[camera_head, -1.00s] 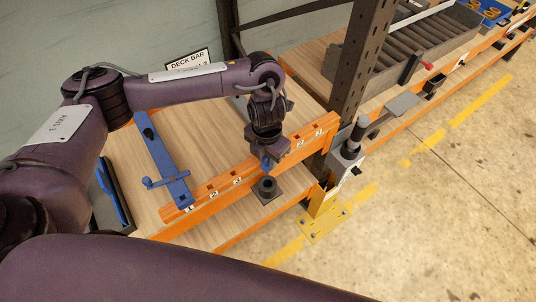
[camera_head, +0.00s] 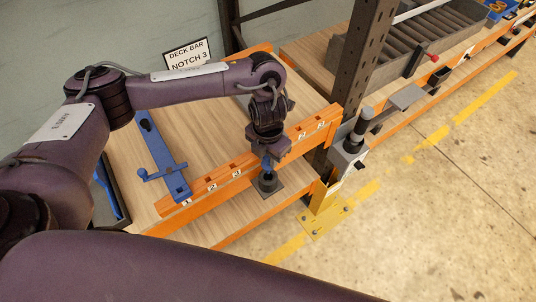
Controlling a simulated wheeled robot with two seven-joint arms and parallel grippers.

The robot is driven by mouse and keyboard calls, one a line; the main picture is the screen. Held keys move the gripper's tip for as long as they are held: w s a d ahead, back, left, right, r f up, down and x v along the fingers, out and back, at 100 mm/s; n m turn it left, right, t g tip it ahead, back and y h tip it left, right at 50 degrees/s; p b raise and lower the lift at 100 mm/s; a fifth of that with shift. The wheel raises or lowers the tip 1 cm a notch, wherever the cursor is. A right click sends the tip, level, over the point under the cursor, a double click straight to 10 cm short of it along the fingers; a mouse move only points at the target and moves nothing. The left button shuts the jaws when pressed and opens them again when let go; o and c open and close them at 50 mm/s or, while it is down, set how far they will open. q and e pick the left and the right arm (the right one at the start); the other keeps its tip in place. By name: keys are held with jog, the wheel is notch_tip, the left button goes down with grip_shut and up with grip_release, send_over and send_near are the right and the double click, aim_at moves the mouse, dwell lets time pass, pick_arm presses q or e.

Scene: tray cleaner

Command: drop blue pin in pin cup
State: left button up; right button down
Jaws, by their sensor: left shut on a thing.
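My left gripper (camera_head: 268,158) points down in front of the orange notched beam, at the lower middle of the head view. It is shut on the blue pin (camera_head: 267,165), of which only a small part shows below the jaws. The pin cup (camera_head: 268,182) is a dark round cup on a dark square plate on the lower wooden shelf. The pin is right over the cup's mouth in this view; I cannot tell whether its tip is inside. My right gripper is not in view.
The orange beam (camera_head: 225,177) with numbered notches runs behind the cup. A blue bar with a handle (camera_head: 160,155) lies on the wooden deck. A dark upright post (camera_head: 362,65) and a grey clamp-like fixture (camera_head: 350,145) stand to the right. The floor beyond is clear.

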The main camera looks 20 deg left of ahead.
aim_at(268, 168)
pick_arm(q)
jog(key=shift+f+b, duration=0.7)
jog(key=shift+f, duration=0.3)
jog(key=shift+f+b, duration=1.95)
jog(key=shift+f, duration=0.3)
jog(key=o, duration=1.1)
notch_tip(268, 168, up, 8)
jog(key=shift+f+p, duration=0.1)
jog(key=shift+p, duration=0.4)
